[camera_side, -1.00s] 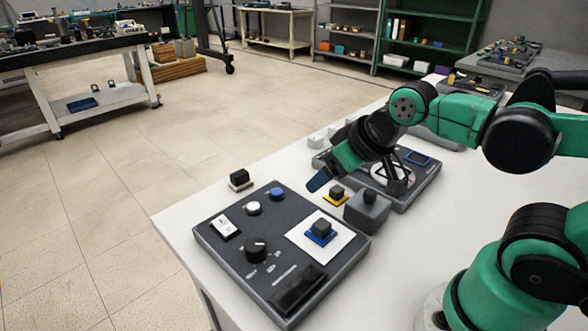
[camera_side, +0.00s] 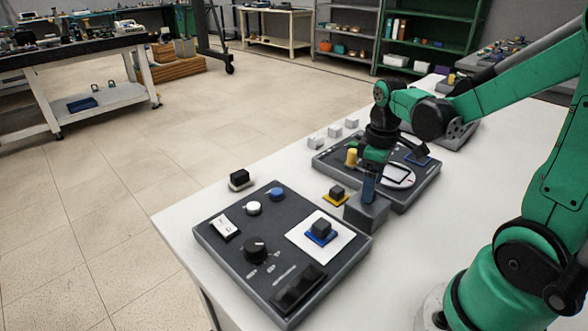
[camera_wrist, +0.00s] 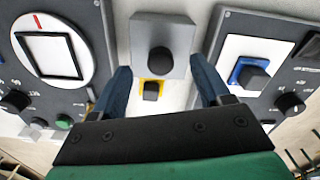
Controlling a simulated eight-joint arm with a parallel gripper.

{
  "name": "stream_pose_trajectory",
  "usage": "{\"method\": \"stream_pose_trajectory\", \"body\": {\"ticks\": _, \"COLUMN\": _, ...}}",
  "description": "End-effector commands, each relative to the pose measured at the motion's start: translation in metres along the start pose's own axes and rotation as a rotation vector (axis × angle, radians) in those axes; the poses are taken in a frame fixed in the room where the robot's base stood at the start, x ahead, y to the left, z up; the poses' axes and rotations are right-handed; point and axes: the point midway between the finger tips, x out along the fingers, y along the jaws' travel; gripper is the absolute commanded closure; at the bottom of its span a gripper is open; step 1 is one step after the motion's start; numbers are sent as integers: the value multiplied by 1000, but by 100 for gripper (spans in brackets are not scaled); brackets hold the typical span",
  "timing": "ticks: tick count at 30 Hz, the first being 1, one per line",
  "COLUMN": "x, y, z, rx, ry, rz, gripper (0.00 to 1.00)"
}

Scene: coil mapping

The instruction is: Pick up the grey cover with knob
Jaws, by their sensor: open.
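The grey cover (camera_side: 364,214) is a box standing on the white table between two dark panels. In the wrist view the cover (camera_wrist: 143,35) shows its dark round knob (camera_wrist: 160,60) on top. My gripper (camera_side: 369,196) points down over the cover in the side view, and its blue finger hides the knob there. In the wrist view my gripper (camera_wrist: 161,66) is open, with one blue finger to each side of the knob. Nothing is held. I cannot tell how far the fingertips are above the cover's top.
A black block on a yellow base (camera_side: 336,195) stands close to the cover. The near panel (camera_side: 240,225) carries knobs and a block on a blue base (camera_side: 321,231). The far panel (camera_side: 425,185) has a white disc and a yellow peg (camera_side: 352,157). Small white blocks (camera_side: 334,131) stand behind.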

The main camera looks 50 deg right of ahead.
Motion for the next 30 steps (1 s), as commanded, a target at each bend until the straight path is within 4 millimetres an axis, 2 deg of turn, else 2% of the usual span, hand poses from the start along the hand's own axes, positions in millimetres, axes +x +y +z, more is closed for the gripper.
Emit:
{"method": "stream_pose_trajectory", "body": {"ticks": 7, "x": 20, "y": 0, "z": 0, "rx": 0, "ry": 1, "rz": 1, "gripper": 30}}
{"method": "stream_pose_trajectory", "body": {"ticks": 17, "x": 22, "y": 0, "z": 0, "rx": 1, "ry": 1, "rz": 1, "gripper": 30}}
{"method": "stream_pose_trajectory", "body": {"ticks": 20, "x": 22, "y": 0, "z": 0, "rx": 1, "ry": 1, "rz": 1, "gripper": 56}}
{"method": "stream_pose_trajectory", "body": {"ticks": 24, "x": 22, "y": 0, "z": 0, "rx": 1, "ry": 1, "rz": 1, "gripper": 95}}
{"method": "stream_pose_trajectory", "body": {"ticks": 25, "x": 22, "y": 0, "z": 0, "rx": 1, "ry": 1, "rz": 1, "gripper": 100}}
{"method": "stream_pose_trajectory", "body": {"ticks": 30, "x": 22, "y": 0, "z": 0, "rx": 1, "ry": 1, "rz": 1, "gripper": 100}}
